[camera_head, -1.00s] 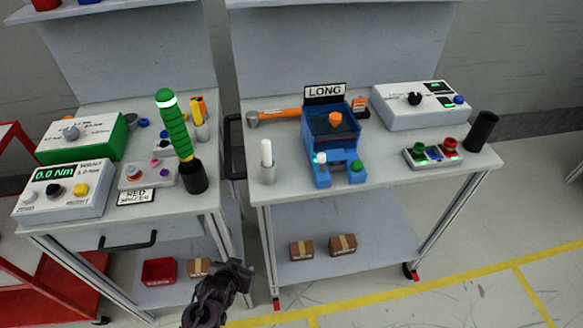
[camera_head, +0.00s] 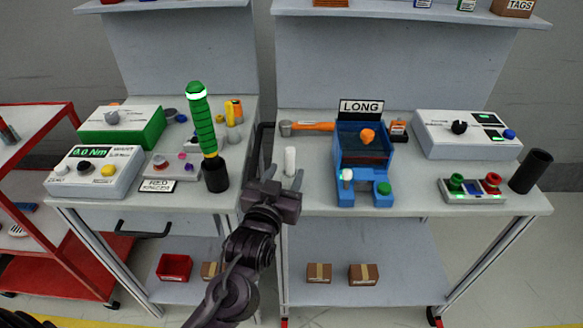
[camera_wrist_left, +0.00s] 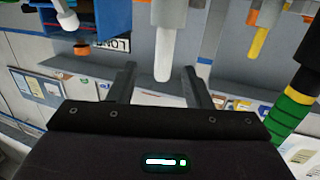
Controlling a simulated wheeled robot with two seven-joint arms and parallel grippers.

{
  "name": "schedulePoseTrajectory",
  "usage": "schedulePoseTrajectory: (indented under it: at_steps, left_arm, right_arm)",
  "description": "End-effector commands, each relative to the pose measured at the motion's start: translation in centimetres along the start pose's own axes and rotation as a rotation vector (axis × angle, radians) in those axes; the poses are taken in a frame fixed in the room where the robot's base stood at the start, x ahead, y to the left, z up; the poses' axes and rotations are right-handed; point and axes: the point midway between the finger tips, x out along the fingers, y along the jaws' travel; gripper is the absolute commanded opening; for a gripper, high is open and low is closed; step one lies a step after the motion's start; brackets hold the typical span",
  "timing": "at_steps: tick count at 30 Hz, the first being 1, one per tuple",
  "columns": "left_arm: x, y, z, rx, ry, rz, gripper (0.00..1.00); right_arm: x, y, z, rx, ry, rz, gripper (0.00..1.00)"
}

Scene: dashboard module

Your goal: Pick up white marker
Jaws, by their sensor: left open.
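The white marker (camera_head: 290,160) stands upright near the front left of the right-hand table, beside the blue fixture. In the head view its lower part and grey holder are largely hidden by my left gripper (camera_head: 284,174). This gripper is open and empty, its two fingers reaching up on either side of the marker as seen from the head. In the left wrist view, which looks upside down, the white marker (camera_wrist_left: 163,52) shows between the spread fingertips (camera_wrist_left: 159,70), with no visible contact. My right gripper is not in view.
The blue fixture (camera_head: 347,148) stands right of the marker. An orange-handled hammer (camera_head: 313,127) lies behind it. On the left table, a green-handled tool (camera_head: 203,122) stands upright in a black holder (camera_head: 216,176). A gap separates the tables.

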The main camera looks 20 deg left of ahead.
Motion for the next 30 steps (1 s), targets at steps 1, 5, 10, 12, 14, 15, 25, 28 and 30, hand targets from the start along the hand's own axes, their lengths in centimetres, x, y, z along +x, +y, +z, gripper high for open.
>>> schedulePoseTrajectory:
  at_steps: [1, 5, 10, 12, 14, 15, 25, 28, 30]
  left_arm:
    - [0.2, 0.0, -0.5, 0.001, 0.027, -0.005, 0.45]
    - [1.3, -0.1, -1.1, 0.002, 0.051, -0.01, 0.45]
    - [3.2, -0.2, -1.1, 0.002, 0.048, -0.01, 0.45]
    - [4.0, -0.3, -1.2, 0.003, 0.047, -0.01, 0.45]
    - [5.0, -0.5, -1.3, 0.002, 0.047, -0.011, 0.45]
    - [5.7, -0.6, -1.3, 0.003, 0.047, -0.011, 0.45]
    - [8.0, -0.6, -1.0, 0.0, 0.044, -0.009, 0.45]
    - [8.0, -0.6, -1.0, 0.001, 0.044, -0.008, 0.45]
    - [8.0, -0.6, -1.0, 0.001, 0.044, -0.008, 0.38]
  right_arm:
    - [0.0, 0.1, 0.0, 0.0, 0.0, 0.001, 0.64]
    - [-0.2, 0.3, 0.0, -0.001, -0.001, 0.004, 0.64]
    - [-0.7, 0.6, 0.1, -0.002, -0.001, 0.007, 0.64]
    - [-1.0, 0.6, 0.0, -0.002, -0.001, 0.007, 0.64]
    - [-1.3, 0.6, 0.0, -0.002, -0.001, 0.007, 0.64]
    - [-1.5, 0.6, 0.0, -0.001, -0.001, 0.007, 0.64]
    - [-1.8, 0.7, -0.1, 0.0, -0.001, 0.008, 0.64]
    - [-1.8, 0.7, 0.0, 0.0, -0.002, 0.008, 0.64]
    - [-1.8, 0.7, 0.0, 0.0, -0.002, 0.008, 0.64]
